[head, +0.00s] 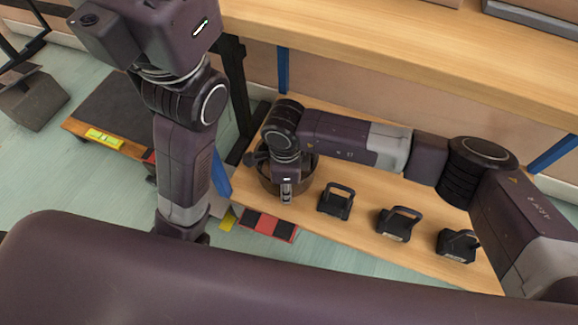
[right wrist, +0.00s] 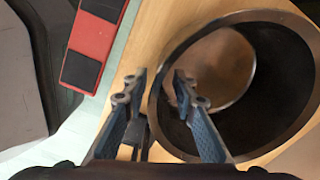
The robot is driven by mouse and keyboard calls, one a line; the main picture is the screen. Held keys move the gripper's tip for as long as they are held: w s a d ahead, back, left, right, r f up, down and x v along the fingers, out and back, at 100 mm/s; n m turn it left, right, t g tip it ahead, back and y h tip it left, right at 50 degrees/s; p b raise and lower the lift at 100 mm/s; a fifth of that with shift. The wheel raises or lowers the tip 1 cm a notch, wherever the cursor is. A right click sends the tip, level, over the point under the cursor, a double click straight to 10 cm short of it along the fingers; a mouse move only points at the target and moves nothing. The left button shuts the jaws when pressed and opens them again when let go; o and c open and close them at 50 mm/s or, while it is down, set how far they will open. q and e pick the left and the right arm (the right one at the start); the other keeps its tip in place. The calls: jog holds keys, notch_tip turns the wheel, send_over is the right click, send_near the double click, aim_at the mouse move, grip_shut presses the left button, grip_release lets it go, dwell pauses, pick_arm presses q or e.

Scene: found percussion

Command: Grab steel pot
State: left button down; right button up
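The steel pot (head: 269,183) stands on the low wooden shelf, at its left end. It is dark and round, and my right arm hides part of it in the head view. In the right wrist view the pot (right wrist: 275,95) shows its open mouth, dark inner wall and brownish bottom. My right gripper (head: 286,192) is open at the pot's rim. In the right wrist view my right gripper (right wrist: 161,80) has one finger outside the rim and the other over the mouth. Contact cannot be told. My left arm hangs at the left; its fingers are hidden.
Three black handled weights, a left one (head: 335,203), a middle one (head: 398,224) and a right one (head: 458,245), stand right of the pot. A red-and-black block (head: 268,226) lies before the shelf. A wooden tabletop (head: 400,60) overhangs behind. Blue posts flank the shelf.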

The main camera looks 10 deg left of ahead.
jog(key=shift+w+f, duration=0.1)
jog(key=shift+f, duration=0.75)
jog(key=shift+r, duration=0.1)
jog(key=shift+c, duration=0.4)
grip_shut()
